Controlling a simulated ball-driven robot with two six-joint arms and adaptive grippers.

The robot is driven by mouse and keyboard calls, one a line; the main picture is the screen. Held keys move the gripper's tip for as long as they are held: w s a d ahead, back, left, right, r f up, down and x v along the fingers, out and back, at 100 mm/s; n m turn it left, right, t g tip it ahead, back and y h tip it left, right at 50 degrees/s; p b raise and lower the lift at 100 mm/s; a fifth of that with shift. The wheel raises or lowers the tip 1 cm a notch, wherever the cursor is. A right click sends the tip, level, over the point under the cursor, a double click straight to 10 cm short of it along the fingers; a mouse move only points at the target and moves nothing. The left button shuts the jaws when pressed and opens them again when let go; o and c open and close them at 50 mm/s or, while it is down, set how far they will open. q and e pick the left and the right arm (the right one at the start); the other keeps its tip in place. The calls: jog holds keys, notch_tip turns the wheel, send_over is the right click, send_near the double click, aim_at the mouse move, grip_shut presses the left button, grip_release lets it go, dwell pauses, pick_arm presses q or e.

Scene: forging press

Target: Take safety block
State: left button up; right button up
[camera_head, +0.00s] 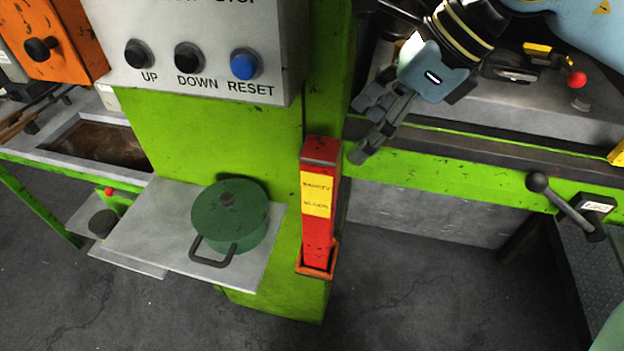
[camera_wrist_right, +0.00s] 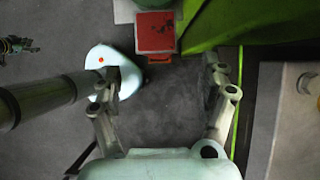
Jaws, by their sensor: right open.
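The safety block (camera_head: 316,238) is a tall red bar with a yellow label. It stands upright in an orange holder (camera_head: 315,272) on the green press column. Its red top end (camera_wrist_right: 155,33) shows in the right wrist view, ahead of the fingers. My right gripper (camera_head: 362,128) is open and empty, above and to the right of the block's top in the head view, apart from it. In the right wrist view its two fingers (camera_wrist_right: 162,90) are spread with floor between them. My left gripper is not seen in the head view.
A green lidded pot (camera_head: 230,215) sits on a grey shelf (camera_head: 150,225) left of the block. A control panel (camera_head: 200,45) with UP, DOWN and RESET buttons is above. A black-knobbed lever (camera_head: 560,203) is at right. The press bed's green edge (camera_head: 430,160) runs behind the gripper.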

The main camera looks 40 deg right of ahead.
aim_at(337, 150)
jog(key=x, duration=0.1)
jog(key=b+x, duration=0.1)
jog(key=x, duration=0.1)
jog(key=shift+a+r, duration=0.15)
jog(key=shift+a, duration=0.05)
jog(key=shift+d+f+b, duration=0.1)
jog(key=shift+f+b, duration=0.35)
jog(key=shift+b, duration=0.05)
jog(key=shift+w+f, duration=0.15)
jog(key=shift+w, duration=0.05)
jog(key=b+x, duration=0.1)
jog(key=x, duration=0.1)
jog(key=b+x, duration=0.2)
jog(key=shift+w+a, duration=0.1)
jog(key=shift+a, duration=0.4)
jog(key=shift+w+a+f+b, duration=0.1)
jog(key=shift+f+b, duration=0.05)
jog(key=shift+b, duration=0.2)
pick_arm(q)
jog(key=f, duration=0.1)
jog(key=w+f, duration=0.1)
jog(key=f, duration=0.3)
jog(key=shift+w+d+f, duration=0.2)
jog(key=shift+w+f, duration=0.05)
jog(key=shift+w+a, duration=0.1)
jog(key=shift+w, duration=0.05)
pick_arm(e)
grip_shut()
